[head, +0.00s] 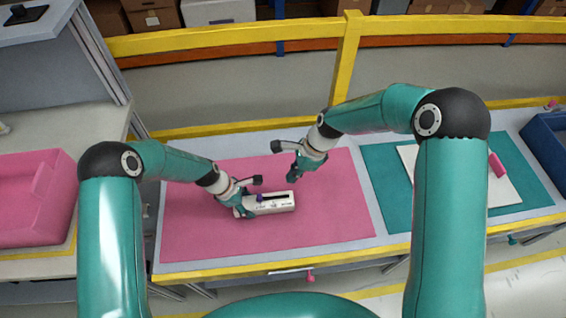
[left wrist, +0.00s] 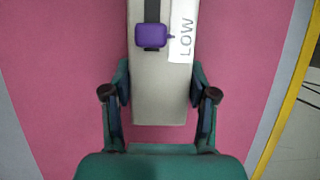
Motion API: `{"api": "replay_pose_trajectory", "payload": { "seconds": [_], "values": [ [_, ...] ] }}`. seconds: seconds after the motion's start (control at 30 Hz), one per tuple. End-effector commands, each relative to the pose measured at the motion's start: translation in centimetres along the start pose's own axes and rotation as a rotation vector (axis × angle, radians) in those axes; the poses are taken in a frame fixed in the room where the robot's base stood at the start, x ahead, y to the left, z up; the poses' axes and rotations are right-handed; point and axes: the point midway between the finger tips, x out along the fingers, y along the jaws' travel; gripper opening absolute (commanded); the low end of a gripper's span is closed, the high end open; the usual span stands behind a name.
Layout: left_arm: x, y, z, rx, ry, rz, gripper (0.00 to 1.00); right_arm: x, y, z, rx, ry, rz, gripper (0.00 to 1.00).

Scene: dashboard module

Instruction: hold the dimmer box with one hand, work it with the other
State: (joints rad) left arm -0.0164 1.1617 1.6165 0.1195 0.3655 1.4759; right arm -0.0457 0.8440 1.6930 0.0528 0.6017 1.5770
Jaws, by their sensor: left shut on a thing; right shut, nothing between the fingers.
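The dimmer box (head: 282,205) is a pale, long box on the pink mat, with a dark slot along its top. Its purple slider knob (head: 260,198) sits at the slot's left end in the head view. In the left wrist view, the knob (left wrist: 151,36) is beside a white label reading LOW (left wrist: 184,38). My left gripper (head: 250,197) is shut on the box's left end, one finger on each side. My right gripper (head: 286,160) is shut and empty, above and behind the box, apart from it. The box's far end is outside the left wrist view.
The pink mat (head: 335,205) is clear around the box. A teal mat (head: 385,195) with a white sheet (head: 505,190) and a pink item (head: 496,164) lies to the right. A pink bin (head: 35,215) stands left, a blue bin (head: 545,150) right. A yellow rail (head: 220,41) runs behind.

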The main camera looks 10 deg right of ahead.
Motion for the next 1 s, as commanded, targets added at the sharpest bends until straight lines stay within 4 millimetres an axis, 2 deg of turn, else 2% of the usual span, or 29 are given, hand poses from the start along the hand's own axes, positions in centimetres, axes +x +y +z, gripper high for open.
{"api": "replay_pose_trajectory", "payload": {
  "seconds": [0.27,0.3,0.47,0.83,1.0],
  "values": [
    [0.1,0.0,-0.1,0.000,0.000,0.000,0.02,-0.2,0.0,0.0,0.000,0.000,0.000,0.00],
    [0.1,0.0,-0.1,0.000,0.000,0.000,0.61,-0.2,0.0,0.0,0.000,0.000,0.000,0.00],
    [0.1,0.0,-0.1,0.000,0.000,0.000,0.87,-0.2,0.0,0.0,0.000,0.000,0.000,0.00],
    [-0.2,0.1,0.0,0.000,0.000,0.001,0.87,-0.2,0.0,0.0,0.000,0.000,0.000,0.00],
    [-1.8,0.2,0.0,0.000,0.000,0.004,0.87,-0.2,0.0,0.0,0.000,0.000,0.000,0.00]
  ]
}}
